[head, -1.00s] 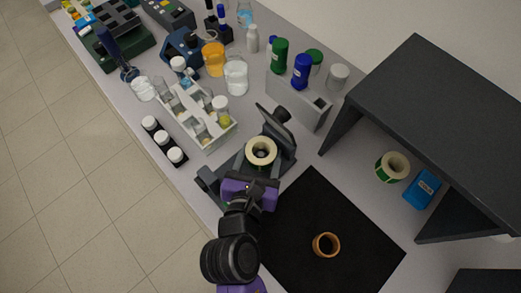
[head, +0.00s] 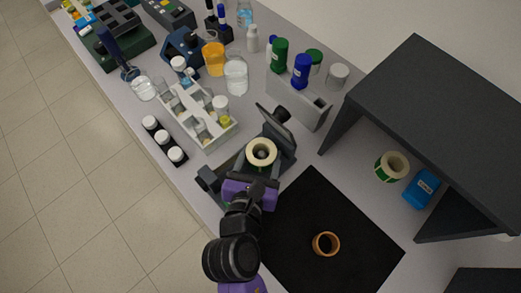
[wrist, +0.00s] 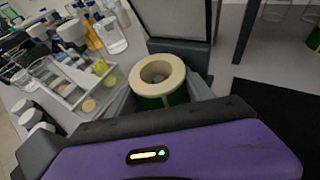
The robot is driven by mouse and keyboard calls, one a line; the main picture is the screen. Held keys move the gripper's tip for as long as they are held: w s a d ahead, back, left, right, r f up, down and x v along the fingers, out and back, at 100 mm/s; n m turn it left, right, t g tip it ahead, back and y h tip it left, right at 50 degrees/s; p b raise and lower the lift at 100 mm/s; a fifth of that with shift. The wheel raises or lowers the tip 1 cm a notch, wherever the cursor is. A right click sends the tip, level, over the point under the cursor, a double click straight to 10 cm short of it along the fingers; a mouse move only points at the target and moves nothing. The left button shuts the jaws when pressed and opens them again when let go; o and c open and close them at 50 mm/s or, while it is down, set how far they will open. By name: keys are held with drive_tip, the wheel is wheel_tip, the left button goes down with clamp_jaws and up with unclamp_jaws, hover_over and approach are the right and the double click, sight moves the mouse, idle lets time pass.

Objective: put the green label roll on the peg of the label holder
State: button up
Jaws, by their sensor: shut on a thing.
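My gripper (head: 257,172) is shut on a label roll (head: 261,152) with a cream top face and a round hole. In the wrist view the roll (wrist: 159,78) shows a green side, just beyond my purple gripper body. The roll is over the dark label holder (head: 283,133), beside its tilted plate. Something grey shows inside the roll's hole, perhaps the peg. I cannot tell whether the roll rests on the holder, as my gripper and the roll hide much of the base.
Another roll with a green side (head: 384,171) and a blue box (head: 421,188) stand under the dark shelf (head: 440,110). A black mat (head: 300,225) bears an orange-brown ring (head: 326,244). A vial rack (head: 187,118) and black-and-white bottles (head: 163,140) stand left of the holder.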

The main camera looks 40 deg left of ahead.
drive_tip(key=shift+f, duration=0.1)
drive_tip(key=o, duration=1.5)
drive_tip(key=shift+c, duration=0.2)
drive_tip(key=shift+d, duration=0.1)
drive_tip(key=shift+v, duration=3.85)
drive_tip(key=shift+s, duration=0.15)
